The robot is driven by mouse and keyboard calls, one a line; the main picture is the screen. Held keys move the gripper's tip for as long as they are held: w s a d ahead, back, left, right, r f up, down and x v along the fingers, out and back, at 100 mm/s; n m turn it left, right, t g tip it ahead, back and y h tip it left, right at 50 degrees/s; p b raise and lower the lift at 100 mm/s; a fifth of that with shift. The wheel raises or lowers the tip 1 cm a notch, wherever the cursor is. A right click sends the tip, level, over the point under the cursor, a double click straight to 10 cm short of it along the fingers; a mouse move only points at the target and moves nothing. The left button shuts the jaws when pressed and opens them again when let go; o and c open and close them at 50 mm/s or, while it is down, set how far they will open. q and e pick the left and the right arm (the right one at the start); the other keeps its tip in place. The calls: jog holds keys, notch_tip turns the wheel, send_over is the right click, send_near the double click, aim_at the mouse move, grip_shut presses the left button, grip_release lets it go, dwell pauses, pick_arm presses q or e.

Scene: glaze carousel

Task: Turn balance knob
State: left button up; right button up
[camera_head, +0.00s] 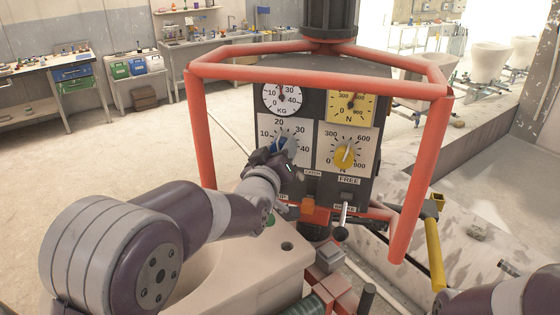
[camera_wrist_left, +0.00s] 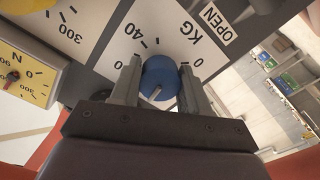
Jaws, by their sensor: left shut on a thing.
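The blue balance knob (camera_wrist_left: 160,82) sits on a white square plate (camera_wrist_left: 120,42) with a KG scale on the dark control panel. In the left wrist view it stands between the two fingers of my left gripper (camera_wrist_left: 160,74), with one finger on each side. My left gripper (camera_head: 278,153) is shut on the knob. In the head view, the hand hides most of the knob. A pale pointer line shows on the knob's face in the wrist view. My right gripper is out of view; only part of the right arm shows at the lower right.
A yellow knob (camera_head: 344,154) with an N scale is to the right, below a yellow gauge (camera_head: 351,107). A white KG gauge (camera_head: 283,97) is above. A red tubular frame (camera_head: 315,72) surrounds the panel. A lever (camera_head: 341,222) and orange block (camera_head: 308,208) are below.

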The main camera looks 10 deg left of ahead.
pick_arm(q)
jog(key=shift+f+n, duration=0.1)
jog(key=shift+n, duration=0.2)
jog(key=o, duration=1)
jog(key=shift+o, duration=0.2)
jog(key=shift+s, duration=0.1)
jog(key=shift+b, duration=0.3)
jog(key=s+a+b, duration=0.1)
jog(key=s+b, duration=0.2)
jog(key=s, duration=0.9)
jog(key=shift+s+a+b, duration=0.15)
jog(key=shift+s+b, duration=0.2)
